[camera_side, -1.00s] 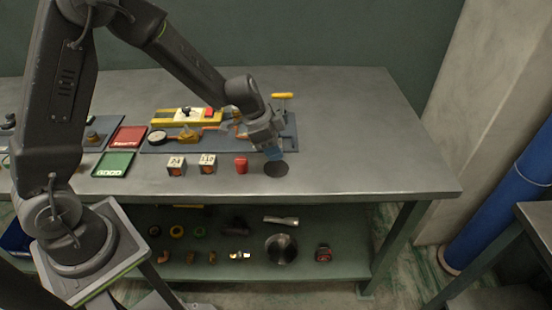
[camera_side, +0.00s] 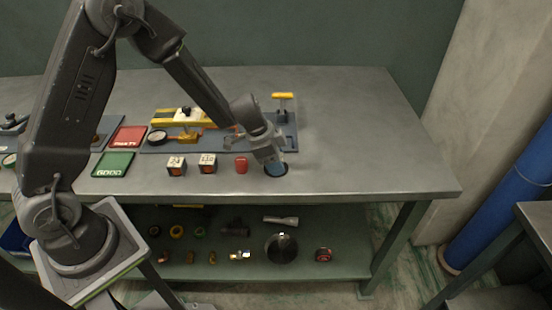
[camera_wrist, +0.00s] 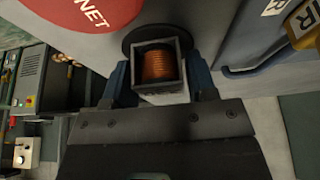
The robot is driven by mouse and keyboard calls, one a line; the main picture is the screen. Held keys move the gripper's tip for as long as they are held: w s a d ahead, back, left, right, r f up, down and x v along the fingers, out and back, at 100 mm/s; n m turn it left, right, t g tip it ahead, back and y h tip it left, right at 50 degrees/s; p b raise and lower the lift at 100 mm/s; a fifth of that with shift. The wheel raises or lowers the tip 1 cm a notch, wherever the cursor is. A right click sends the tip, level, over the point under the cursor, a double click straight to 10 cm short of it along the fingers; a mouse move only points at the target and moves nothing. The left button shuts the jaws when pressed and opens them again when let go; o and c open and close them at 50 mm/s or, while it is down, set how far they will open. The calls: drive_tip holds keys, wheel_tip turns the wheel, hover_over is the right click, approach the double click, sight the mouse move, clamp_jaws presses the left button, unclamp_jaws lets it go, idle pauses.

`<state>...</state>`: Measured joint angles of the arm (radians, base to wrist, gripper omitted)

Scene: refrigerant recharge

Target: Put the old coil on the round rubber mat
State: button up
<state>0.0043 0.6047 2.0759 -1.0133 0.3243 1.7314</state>
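The old coil (camera_wrist: 158,66), a dark square frame with copper winding, sits between my gripper's blue fingertips in the wrist view. My gripper (camera_side: 275,166) appears shut on it and points down at the round rubber mat. The dark mat (camera_wrist: 133,38) shows behind the coil in the wrist view, so the coil is over the mat. I cannot tell whether the coil touches it. In the side view the gripper hides the coil and most of the mat.
A red magnet (camera_side: 241,163) stands close left of my gripper, with two labelled coil blocks (camera_side: 207,163) (camera_side: 176,166) farther left. The blue-grey board (camera_side: 220,143) with yellow fittings lies behind. The bench (camera_side: 370,150) is clear to the right.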

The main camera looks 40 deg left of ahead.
drive_tip(key=shift+o, duration=1.3)
drive_tip(key=s+a+r+n+y, duration=0.1)
drive_tip(key=s+r+n, duration=0.1)
drive_tip(key=s+r, duration=0.6)
drive_tip(key=s+r+n, duration=0.1)
drive_tip(key=s+r, duration=0.3)
drive_tip(key=r, duration=0.8)
drive_tip(key=s+r+n+t+y, duration=0.1)
drive_tip(key=s+r+n, duration=0.1)
drive_tip(key=s, duration=0.4)
drive_tip(key=s+a+r+n+t+y, duration=0.1)
drive_tip(key=s+r+n, duration=0.1)
drive_tip(key=s+n, duration=0.2)
drive_tip(key=s, duration=0.3)
drive_tip(key=shift+s+a, duration=0.15)
drive_tip(key=shift+a, duration=0.1)
